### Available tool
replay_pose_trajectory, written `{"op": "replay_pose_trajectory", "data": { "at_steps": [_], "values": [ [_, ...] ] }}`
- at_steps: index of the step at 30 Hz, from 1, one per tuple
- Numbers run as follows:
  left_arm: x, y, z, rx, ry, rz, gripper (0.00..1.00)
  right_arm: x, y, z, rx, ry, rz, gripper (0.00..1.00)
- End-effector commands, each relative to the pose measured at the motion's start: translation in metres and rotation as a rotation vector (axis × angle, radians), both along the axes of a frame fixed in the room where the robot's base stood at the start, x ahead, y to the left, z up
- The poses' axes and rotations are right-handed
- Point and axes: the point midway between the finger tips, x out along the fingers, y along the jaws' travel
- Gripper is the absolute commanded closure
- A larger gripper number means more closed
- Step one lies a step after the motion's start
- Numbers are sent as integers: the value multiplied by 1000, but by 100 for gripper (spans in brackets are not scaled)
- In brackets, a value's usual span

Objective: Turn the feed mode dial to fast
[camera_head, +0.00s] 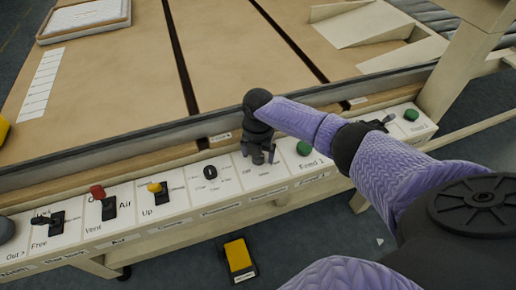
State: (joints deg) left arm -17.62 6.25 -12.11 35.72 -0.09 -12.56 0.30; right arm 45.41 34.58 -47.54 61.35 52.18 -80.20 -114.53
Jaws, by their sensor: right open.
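A black dial (210,172) sits on a white panel section along the front of the table; the small print around it is too small to read. My right gripper (264,158) reaches in from the right and points down over the panel section just right of that dial. Its fingers are apart, with nothing seen between them. The gripper hides part of the section below it, so I cannot tell whether a control lies there or whether the fingers touch it. Which control is the feed mode dial cannot be read. My left gripper is not in view.
A green button (304,148) marked Feed stands right of the gripper, and another green button (411,114) farther right. A yellow switch (154,187) and a red switch (97,192) are to the left. A yellow-black pedal (239,257) lies on the floor. The tan tabletop (110,85) behind is mostly clear.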

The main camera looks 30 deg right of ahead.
Motion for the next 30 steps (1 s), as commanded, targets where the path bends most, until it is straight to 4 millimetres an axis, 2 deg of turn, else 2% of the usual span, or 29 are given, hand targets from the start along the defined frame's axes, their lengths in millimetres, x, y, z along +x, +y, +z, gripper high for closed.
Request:
{"op": "replay_pose_trajectory", "data": {
  "at_steps": [2,9,13,17,30],
  "values": [
    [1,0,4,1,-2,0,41,0,0,8,1,-2,0,17],
    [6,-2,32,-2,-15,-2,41,1,0,70,0,-4,1,17],
    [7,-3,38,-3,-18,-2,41,1,0,92,0,-4,1,17],
    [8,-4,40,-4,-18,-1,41,0,0,100,1,-1,1,17],
    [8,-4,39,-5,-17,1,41,-2,4,96,2,1,-7,17]
  ]
}}
